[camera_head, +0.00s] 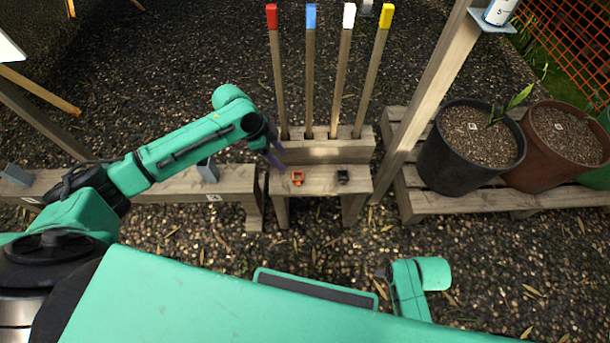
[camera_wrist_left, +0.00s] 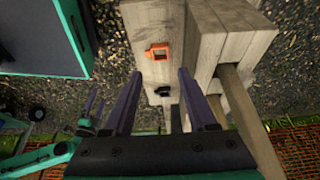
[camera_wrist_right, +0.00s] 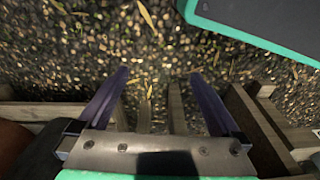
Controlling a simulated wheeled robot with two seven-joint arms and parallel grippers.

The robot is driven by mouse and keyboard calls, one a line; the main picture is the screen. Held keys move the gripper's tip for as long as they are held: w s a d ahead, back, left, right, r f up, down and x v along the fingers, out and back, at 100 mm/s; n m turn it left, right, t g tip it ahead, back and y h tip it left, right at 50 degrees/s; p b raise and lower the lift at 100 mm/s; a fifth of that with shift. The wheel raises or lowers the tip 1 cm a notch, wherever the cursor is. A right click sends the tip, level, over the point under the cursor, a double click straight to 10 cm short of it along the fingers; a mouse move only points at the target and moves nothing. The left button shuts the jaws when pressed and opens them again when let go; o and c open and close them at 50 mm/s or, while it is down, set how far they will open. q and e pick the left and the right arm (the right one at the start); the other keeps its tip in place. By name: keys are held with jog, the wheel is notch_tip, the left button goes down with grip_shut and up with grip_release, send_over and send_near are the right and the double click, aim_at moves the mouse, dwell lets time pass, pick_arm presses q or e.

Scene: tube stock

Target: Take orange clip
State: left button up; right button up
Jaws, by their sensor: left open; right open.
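The orange clip (camera_head: 298,177) lies on a small wooden bench (camera_head: 322,187), left of a black clip (camera_head: 343,177). My left gripper (camera_head: 277,158) is just left of and behind the orange clip in the head view, open and empty. In the left wrist view the orange clip (camera_wrist_left: 158,51) lies ahead of the open fingers (camera_wrist_left: 157,95), apart from them, and the black clip (camera_wrist_left: 163,91) shows between them. My right gripper (camera_wrist_right: 157,85) is open and empty over the gravel. In the head view its arm (camera_head: 410,285) is low at the front.
Several stakes with red (camera_head: 271,15), blue (camera_head: 310,16), white (camera_head: 349,15) and yellow (camera_head: 385,16) tops stand upright behind the bench. A wooden post (camera_head: 430,90) rises to its right. A black pot (camera_head: 470,150) and a brown pot (camera_head: 562,145) stand farther right.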

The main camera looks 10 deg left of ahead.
aim_at(299, 178)
pick_arm(q)
jog(key=b+x, duration=0.3)
jog(key=x, duration=0.7)
jog(key=shift+r, duration=0.1)
grip_shut()
pick_arm(e)
notch_tip(299, 178, up, 9)
jog(key=w+a, duration=0.1)
jog(key=shift+a+f+y, duration=0.15)
jog(key=shift+a+y, duration=0.1)
jog(key=shift+y, duration=0.05)
pick_arm(q)
jog(key=shift+r, duration=0.1)
